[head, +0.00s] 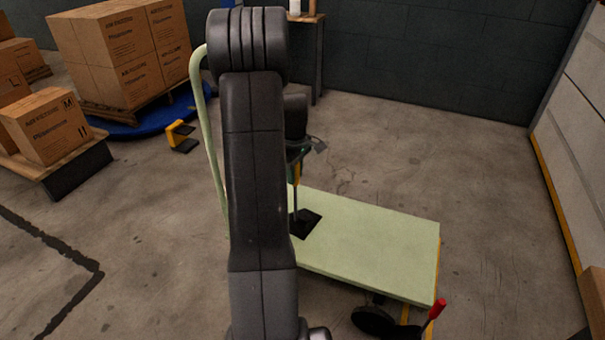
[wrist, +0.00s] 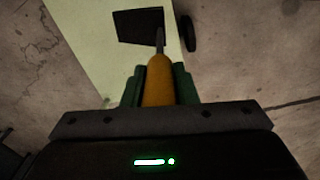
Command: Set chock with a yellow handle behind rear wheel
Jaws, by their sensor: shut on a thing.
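My gripper (head: 298,155) is shut on the yellow handle (wrist: 159,82) of a chock, between green fingers. A thin rod runs from the handle to the dark chock block (wrist: 138,26). In the head view the black block (head: 306,224) shows in front of the pale green cart deck (head: 370,245); I cannot tell its height above the deck. The deck also shows in the wrist view (wrist: 85,35). A dark wheel (wrist: 188,33) sticks out beside the deck edge there. In the head view, one cart wheel (head: 372,322) shows under the near edge. My arm hides part of the cart.
A red-handled lever (head: 436,309) stands at the cart's near right corner. The cart's push handle (head: 198,90) rises at left. A yellow-and-black object (head: 181,136) lies on the floor near a boxed pallet (head: 125,55). Floor beyond and right of the cart is clear.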

